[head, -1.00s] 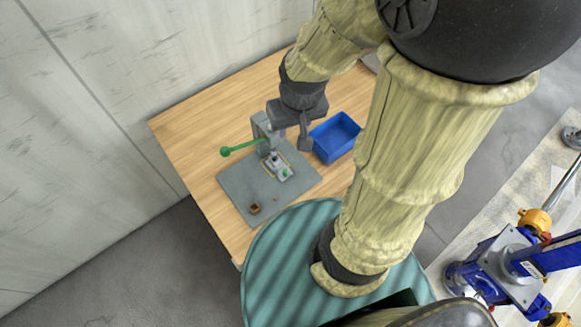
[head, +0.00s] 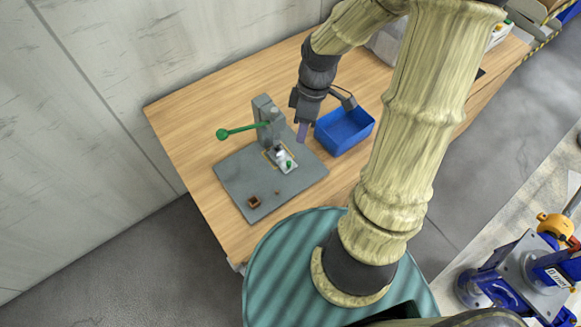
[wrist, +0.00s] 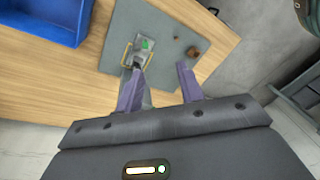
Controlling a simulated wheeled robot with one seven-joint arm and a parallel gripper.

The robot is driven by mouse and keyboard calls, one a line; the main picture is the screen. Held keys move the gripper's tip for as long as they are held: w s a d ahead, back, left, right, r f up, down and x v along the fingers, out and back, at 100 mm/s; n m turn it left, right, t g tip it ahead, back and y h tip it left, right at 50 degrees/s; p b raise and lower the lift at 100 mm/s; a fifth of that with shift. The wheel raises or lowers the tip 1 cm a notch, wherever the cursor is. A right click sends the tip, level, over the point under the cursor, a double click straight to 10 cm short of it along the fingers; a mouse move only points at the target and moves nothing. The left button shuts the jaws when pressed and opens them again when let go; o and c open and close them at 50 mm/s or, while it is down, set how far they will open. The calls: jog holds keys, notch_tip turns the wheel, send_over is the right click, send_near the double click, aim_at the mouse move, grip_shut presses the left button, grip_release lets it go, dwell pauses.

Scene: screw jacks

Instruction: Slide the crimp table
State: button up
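The crimp table (head: 284,160) is a small light block with a green part on top, sitting in a yellow-edged strip at the foot of the grey press (head: 267,118). The press has a green-knobbed lever (head: 240,130) and stands on a grey base plate (head: 236,182). The table also shows in the wrist view (wrist: 138,58), just beyond the left finger. My gripper (head: 303,132) is above the plate, right of the press. In the wrist view its two purple fingers (wrist: 160,80) are spread with nothing between them. The left finger hides part of the press.
A blue bin (head: 344,130) stands right of the plate on the wooden table. A small brown open box (head: 254,202) and a tiny brown piece (head: 277,193) lie on the plate's front part. A wall runs behind the table's left side.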

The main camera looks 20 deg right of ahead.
aim_at(289, 162)
jog(key=w+d+f+n+y+b, duration=0.2)
jog(key=w+d+f+n+b, duration=0.1)
jog(key=d+f+n+b, duration=0.1)
jog(key=n+b, duration=0.1)
jog(key=n, duration=0.1)
jog(key=shift+w+d+n+t+y, duration=0.2)
jog(key=shift+w+n+t+y, duration=0.1)
jog(key=shift+y, duration=0.1)
jog(key=shift+f, duration=0.15)
jog(key=b+x, duration=0.3)
jog(key=x, duration=1.4)
jog(key=shift+f+b, duration=0.2)
jog(key=shift+b, duration=0.1)
grip_shut()
